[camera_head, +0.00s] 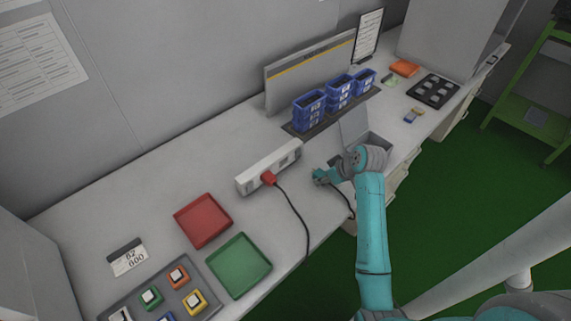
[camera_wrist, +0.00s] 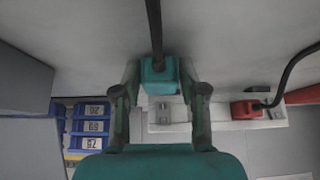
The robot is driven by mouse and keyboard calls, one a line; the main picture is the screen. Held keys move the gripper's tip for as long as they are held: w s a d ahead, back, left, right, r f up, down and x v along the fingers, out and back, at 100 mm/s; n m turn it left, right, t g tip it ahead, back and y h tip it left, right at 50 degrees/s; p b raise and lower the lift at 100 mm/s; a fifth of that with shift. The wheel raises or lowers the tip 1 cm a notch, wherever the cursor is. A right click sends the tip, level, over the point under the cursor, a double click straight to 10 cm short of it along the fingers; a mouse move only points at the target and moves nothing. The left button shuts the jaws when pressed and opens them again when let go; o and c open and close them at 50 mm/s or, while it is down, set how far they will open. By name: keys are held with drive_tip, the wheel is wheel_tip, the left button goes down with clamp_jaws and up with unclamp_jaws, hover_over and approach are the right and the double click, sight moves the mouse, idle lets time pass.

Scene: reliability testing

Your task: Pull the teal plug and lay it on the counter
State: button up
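The teal plug (camera_wrist: 159,72) is between the two fingers of my gripper (camera_wrist: 160,84), which look closed against its sides. The plug is apart from the white power strip (camera_head: 268,167), off its right end in the head view. A bare socket face on the strip (camera_wrist: 168,114) shows beyond the plug in the wrist view. A black cord runs from the plug. In the head view my gripper (camera_head: 325,176) is low over the counter (camera_head: 325,215). I cannot tell whether the plug touches the counter.
A red plug (camera_head: 268,178) with a black cord sits in the strip. Blue bins (camera_head: 309,112) stand behind, and an open grey box (camera_head: 375,142) is beyond my gripper. Red (camera_head: 203,220) and green (camera_head: 239,265) trays lie at left. Bare counter lies in front of the strip.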

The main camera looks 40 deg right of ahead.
drive_tip(key=shift+o, duration=1.1)
drive_tip(key=shift+r, duration=0.1)
drive_tip(key=v, duration=1.1)
drive_tip(key=shift+s+r, duration=0.2)
drive_tip(key=shift+r, duration=0.15)
